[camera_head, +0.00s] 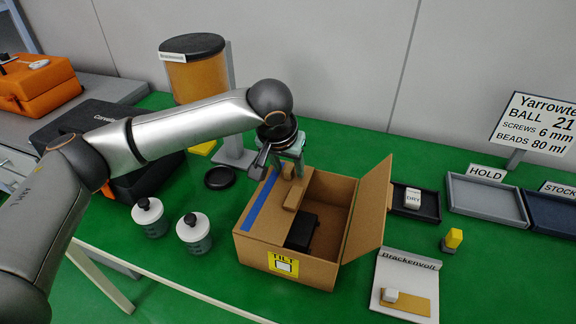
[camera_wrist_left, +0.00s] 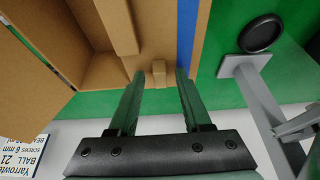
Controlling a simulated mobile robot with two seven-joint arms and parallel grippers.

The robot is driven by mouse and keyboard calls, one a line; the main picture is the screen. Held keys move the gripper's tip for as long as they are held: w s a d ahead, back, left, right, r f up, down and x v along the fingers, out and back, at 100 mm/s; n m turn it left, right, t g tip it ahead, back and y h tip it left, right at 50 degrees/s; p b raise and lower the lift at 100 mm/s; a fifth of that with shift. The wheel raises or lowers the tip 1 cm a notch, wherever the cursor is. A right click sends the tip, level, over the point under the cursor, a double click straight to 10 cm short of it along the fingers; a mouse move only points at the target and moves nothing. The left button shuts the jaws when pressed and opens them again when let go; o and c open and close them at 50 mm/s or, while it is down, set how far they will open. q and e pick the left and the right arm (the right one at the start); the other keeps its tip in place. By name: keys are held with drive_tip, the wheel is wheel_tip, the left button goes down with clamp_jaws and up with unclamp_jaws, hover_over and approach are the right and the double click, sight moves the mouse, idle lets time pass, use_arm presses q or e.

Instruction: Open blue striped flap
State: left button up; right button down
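The cardboard box (camera_head: 310,265) stands on the green table. Its blue-striped flap (camera_head: 268,223) lies flat over the left part of the opening, with the blue stripe (camera_head: 261,201) along its left side. The stripe also shows in the left wrist view (camera_wrist_left: 187,35). A small brown tab (camera_wrist_left: 158,73) sits near the flap's far edge. My left gripper (camera_head: 290,168) is over this far part of the box. In the left wrist view its fingers (camera_wrist_left: 157,82) are apart, one on either side of the tab, without visible contact. My right gripper is not in view.
The box's right flap (camera_head: 368,212) stands raised. A black object (camera_head: 302,232) lies inside the box. A Brackenvolt card (camera_head: 405,280), a yellow-topped piece (camera_head: 452,240) and trays (camera_head: 488,199) are on the right.

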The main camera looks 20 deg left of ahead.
use_arm(q)
clamp_jaws()
idle(1.2)
